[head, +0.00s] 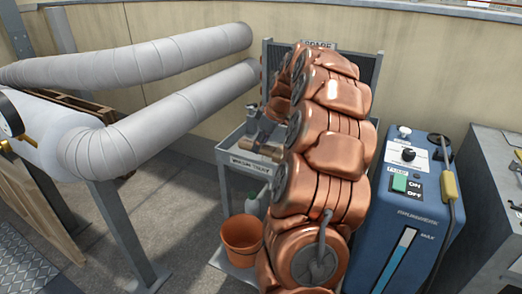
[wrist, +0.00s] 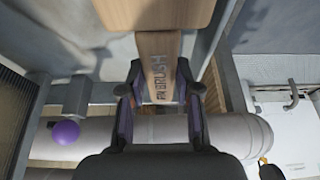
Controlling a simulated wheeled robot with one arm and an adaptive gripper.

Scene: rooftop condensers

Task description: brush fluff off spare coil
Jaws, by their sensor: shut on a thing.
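My gripper (wrist: 162,78) is shut on the wooden handle of the fin brush (wrist: 157,65) in the wrist view. The handle, with dark lettering, runs away from me between the fingers to a wider wooden head at the top edge. Its bristles are not in view.
A grey trolley (head: 229,152) with items on its tray stands left of my arm. An orange bucket (head: 242,240) is on its lower level. Thick lagged pipes (head: 150,60) cross at the left. A blue pump unit (head: 405,210) stands close on the right. Floor shows at lower left.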

